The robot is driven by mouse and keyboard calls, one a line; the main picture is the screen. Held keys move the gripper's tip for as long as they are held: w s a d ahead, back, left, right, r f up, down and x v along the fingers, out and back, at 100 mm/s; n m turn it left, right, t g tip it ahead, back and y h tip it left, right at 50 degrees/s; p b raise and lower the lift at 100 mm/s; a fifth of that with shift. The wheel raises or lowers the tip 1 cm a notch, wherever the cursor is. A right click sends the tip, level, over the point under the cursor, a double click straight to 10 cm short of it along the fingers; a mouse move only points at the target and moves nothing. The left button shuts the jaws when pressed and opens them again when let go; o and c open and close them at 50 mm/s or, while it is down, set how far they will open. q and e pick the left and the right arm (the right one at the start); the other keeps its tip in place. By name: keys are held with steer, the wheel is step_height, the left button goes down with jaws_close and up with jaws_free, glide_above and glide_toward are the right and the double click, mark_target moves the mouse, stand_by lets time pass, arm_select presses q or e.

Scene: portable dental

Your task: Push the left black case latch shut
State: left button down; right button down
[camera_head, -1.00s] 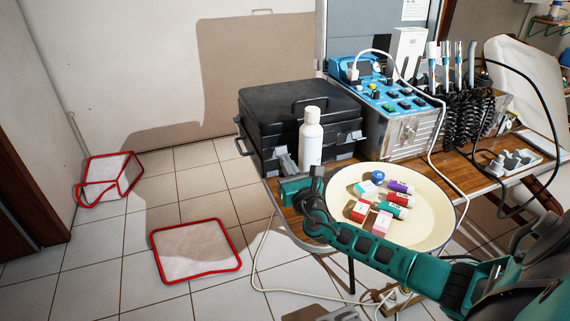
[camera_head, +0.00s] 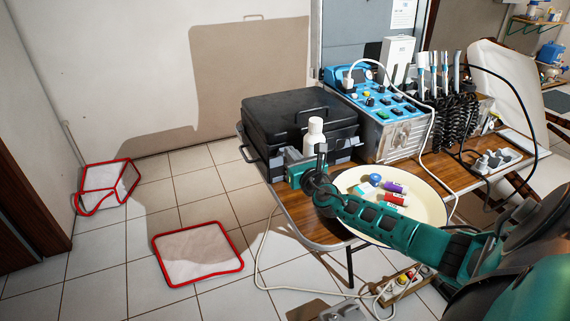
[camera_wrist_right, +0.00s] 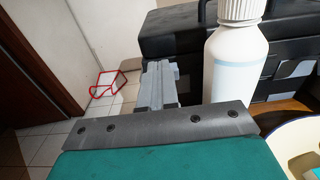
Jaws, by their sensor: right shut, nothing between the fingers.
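The black case (camera_head: 285,115) stands on the wooden table, its lid down and its front towards me. My right gripper (camera_head: 294,155) is shut and empty, close to the left part of the case's front. Its fingers (camera_wrist_right: 157,84) point towards the case in the right wrist view. I cannot tell whether they touch it. The left latch is not clearly visible; my gripper and the white bottle cover much of that front. The white bottle (camera_head: 315,134) stands upright just right of my fingers; it also shows in the right wrist view (camera_wrist_right: 235,62). My left gripper is not in view.
A cream plate (camera_head: 428,208) with small boxes and rolls lies right of the gripper, under my right forearm. A blue-topped control unit (camera_head: 388,120) stands right of the case. A white cable hangs down from the table. The floor at left is mostly free.

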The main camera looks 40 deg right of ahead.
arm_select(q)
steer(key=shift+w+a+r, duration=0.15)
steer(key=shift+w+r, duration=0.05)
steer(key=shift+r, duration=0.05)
arm_select(e)
steer(key=shift+w+d+r, duration=0.2)
steer(key=shift+w+r, duration=0.35)
steer(key=shift+r, duration=0.2)
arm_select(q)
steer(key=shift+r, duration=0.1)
